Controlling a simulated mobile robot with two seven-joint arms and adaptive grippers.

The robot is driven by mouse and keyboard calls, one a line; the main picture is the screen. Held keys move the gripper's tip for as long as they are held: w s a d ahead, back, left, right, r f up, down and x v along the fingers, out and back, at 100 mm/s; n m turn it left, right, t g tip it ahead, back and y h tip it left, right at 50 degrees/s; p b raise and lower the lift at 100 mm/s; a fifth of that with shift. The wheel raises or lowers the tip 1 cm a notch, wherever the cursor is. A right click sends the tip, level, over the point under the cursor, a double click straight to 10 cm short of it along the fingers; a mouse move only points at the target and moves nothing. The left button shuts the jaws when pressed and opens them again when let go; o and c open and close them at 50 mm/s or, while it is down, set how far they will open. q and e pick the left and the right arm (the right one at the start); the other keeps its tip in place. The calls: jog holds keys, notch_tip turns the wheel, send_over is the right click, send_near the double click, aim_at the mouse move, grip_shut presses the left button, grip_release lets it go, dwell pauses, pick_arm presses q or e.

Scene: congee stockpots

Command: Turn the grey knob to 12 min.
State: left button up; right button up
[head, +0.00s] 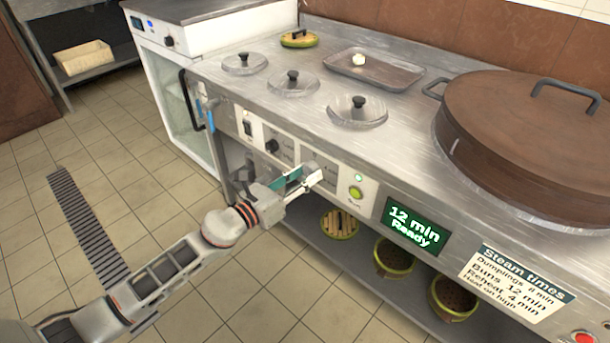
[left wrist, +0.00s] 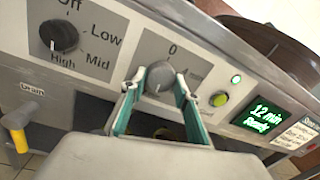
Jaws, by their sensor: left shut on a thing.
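The grey knob (left wrist: 159,77) sits on the front panel, under a "0" mark on a grey dial plate. My left gripper (left wrist: 158,92) is shut on it, one finger on each side, in the left wrist view. In the head view my left gripper (head: 312,178) reaches the panel and hides most of the knob. The green display (head: 412,227) reads "12 min Ready"; it also shows in the left wrist view (left wrist: 264,117). My right gripper is in neither view.
A black heat knob (head: 272,146) marked Off, Low, Mid and High is left of the grey knob. A green button (head: 356,192) is right of it. A "Steam times" sign (head: 515,283) lists buns 12 min. A large brown lid (head: 525,135) covers the steamer above.

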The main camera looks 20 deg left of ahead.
pick_arm(q)
jog(key=shift+a+m, duration=0.1)
jog(key=shift+m, duration=0.2)
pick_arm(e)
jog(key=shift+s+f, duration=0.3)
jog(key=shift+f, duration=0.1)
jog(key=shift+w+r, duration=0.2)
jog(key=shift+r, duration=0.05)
pick_arm(q)
jog(key=o, duration=1.1)
jog(key=shift+c, duration=0.2)
jog(key=shift+o, duration=0.3)
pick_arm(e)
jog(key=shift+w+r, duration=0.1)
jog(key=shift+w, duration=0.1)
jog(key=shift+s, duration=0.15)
pick_arm(q)
jog(key=shift+s, duration=0.1)
jog(key=shift+s+a, duration=0.15)
jog(key=shift+s, duration=0.2)
jog(key=v, duration=1.1)
